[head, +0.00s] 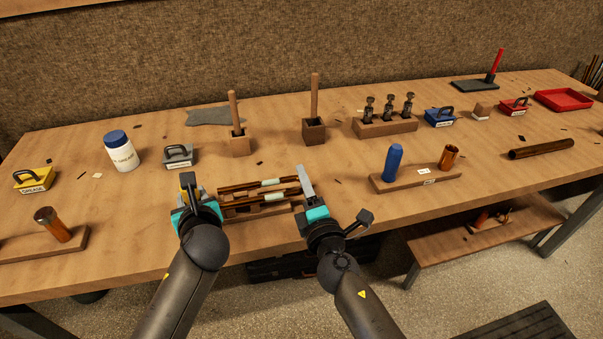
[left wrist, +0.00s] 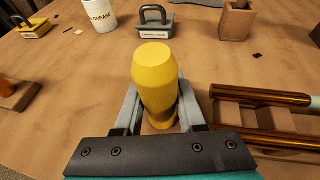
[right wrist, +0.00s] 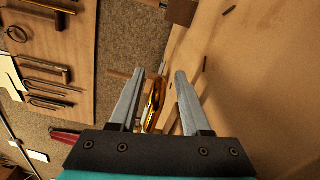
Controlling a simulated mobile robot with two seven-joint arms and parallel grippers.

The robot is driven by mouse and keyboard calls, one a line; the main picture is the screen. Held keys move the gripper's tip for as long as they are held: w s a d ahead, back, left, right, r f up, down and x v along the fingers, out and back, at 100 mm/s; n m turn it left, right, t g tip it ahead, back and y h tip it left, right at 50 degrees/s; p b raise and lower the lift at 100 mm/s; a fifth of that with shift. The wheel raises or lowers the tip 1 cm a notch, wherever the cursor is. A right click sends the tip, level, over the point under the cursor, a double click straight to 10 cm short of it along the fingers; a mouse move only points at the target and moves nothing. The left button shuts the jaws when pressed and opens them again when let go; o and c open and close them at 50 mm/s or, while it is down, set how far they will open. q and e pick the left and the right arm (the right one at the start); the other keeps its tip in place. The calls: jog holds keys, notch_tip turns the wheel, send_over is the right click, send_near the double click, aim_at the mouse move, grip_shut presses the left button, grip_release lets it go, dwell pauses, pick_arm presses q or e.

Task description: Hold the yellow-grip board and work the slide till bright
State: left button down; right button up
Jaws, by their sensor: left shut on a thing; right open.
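The wooden board (head: 262,209) carries the slide (head: 255,187), brownish brass tubes with pale sleeves. Its yellow grip (left wrist: 157,85) stands upright in the left wrist view. My left gripper (head: 188,182) is shut around this grip at the board's left end. The slide tubes (left wrist: 275,117) show to the right of the grip. My right gripper (head: 303,174) is open at the slide's right end. In the right wrist view, a shiny golden curved piece (right wrist: 155,103) shows between its open fingers (right wrist: 158,100); I cannot tell whether they touch it.
Behind the board stand a grey handled block (head: 179,156) and two wooden holders (head: 240,145) (head: 314,131) with upright sticks. A wooden stand (head: 425,179) with a blue peg (head: 391,164) is to the right. A white jar (head: 120,153) and yellow block (head: 33,179) are left.

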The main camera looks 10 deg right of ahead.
jog(key=shift+w, duration=1.45)
jog(key=shift+c, duration=0.3)
grip_shut()
